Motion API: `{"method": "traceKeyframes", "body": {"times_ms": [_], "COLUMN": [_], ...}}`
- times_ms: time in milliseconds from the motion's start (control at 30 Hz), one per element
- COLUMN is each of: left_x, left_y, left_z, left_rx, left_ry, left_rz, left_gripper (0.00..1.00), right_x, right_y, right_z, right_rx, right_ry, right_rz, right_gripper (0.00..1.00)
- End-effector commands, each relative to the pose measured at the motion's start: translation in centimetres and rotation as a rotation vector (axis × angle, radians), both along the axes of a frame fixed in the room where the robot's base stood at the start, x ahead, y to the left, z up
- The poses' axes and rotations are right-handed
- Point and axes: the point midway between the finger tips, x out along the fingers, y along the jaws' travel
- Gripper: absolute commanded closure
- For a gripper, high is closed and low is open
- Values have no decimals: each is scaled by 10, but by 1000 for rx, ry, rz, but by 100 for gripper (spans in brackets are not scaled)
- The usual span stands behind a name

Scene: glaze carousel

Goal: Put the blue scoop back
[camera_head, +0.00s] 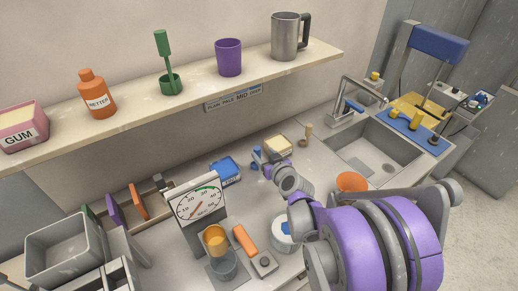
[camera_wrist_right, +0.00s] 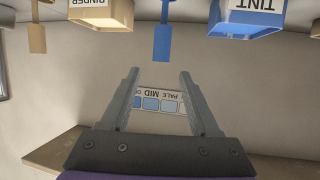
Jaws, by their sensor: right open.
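The blue scoop (camera_wrist_right: 162,42) shows upside down in the right wrist view, between the tan BINDER box (camera_wrist_right: 100,14) and the blue TINT box (camera_wrist_right: 245,22). In the head view the TINT box (camera_head: 226,172) and the BINDER box (camera_head: 278,146) stand at the back of the counter, with a small blue shape, likely the scoop (camera_head: 256,155), between them. My right gripper (camera_wrist_right: 158,78) is open and empty, its fingers apart from the scoop. In the head view its jaws (camera_head: 262,163) are small and partly hidden by my wrist. My left gripper is out of view.
Above, a shelf (camera_head: 190,85) holds a GUM box, a WETTER bottle (camera_head: 97,98), a green scoop on its stand, a purple cup and a steel jug. A dial scale (camera_head: 200,203) with an amber cup stands in front. The sink (camera_head: 372,150) is at right.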

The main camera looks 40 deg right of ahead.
Motion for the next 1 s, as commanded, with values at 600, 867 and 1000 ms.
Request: {"method": "traceKeyframes", "body": {"times_ms": [600,867,1000], "left_x": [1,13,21], "left_y": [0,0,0], "left_z": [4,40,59], "left_rx": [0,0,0], "left_ry": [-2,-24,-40], "left_rz": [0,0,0], "left_gripper": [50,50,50], "right_x": [-22,-20,-20], "right_y": [7,7,7], "right_z": [10,49,69], "right_rx": [0,1,0], "right_ry": [0,-7,-5], "right_rz": [0,-1,-1], "right_gripper": [38,38,38]}}
